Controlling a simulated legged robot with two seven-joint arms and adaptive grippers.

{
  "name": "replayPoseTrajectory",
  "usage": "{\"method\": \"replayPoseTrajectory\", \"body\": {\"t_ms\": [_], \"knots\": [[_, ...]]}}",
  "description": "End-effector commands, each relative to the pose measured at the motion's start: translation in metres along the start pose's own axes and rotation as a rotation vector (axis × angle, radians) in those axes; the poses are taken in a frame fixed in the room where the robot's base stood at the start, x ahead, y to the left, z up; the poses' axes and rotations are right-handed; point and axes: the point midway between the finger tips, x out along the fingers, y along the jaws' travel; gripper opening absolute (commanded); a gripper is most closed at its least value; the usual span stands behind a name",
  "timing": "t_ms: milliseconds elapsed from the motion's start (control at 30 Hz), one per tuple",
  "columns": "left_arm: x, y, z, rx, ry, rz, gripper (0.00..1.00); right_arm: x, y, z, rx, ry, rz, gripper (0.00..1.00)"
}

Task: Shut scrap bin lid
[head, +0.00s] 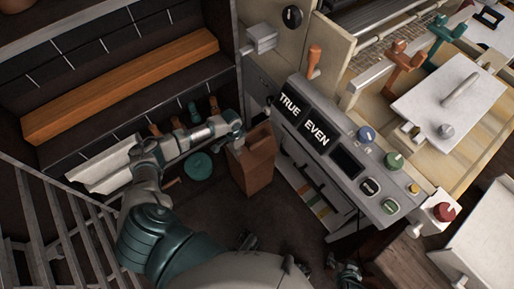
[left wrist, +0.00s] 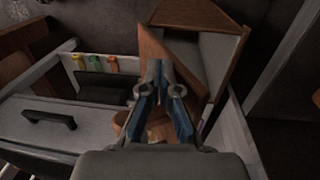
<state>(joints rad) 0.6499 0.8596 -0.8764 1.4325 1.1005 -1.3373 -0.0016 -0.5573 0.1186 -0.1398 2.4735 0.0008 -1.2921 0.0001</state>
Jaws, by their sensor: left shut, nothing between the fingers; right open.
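The brown scrap bin (head: 258,170) stands on the dark floor left of the control panel in the head view. In the left wrist view it shows as a brown-edged box (left wrist: 197,14) with a grey surface inside its edges. A brown panel, which looks like the lid (left wrist: 153,47), slants beside that box. My left gripper (head: 238,143) is shut and empty at the bin's upper part; its fingers (left wrist: 163,72) overlap the panel's lower part in the wrist view. I cannot tell whether they touch. My right gripper (head: 346,268) is open, low at the bottom edge.
The control panel (head: 345,160) stands close to the bin's right. A dark shelf with an orange-brown beam (head: 125,85) is behind my left arm. A green round thing (head: 198,166) lies left of the bin. Metal railings (head: 60,225) are at left.

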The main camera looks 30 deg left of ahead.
Motion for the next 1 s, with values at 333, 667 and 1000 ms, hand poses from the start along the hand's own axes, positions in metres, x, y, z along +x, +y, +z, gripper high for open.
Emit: {"method": "replayPoseTrajectory", "body": {"t_ms": [333, 667, 1000], "knots": [[0.009, -0.018, 0.0, -0.003, -0.001, 0.0, 0.0, 0.007, 0.0, 0.006, 0.0, -0.007, -0.001, 0.65], [0.011, -0.028, 0.0, -0.001, 0.0, 0.0, 0.0, 0.01, -0.001, 0.008, 0.001, -0.01, -0.002, 0.65], [0.011, -0.028, 0.0, 0.0, 0.0, 0.0, 0.0, 0.01, 0.0, 0.008, 0.001, -0.01, -0.002, 0.65]]}}
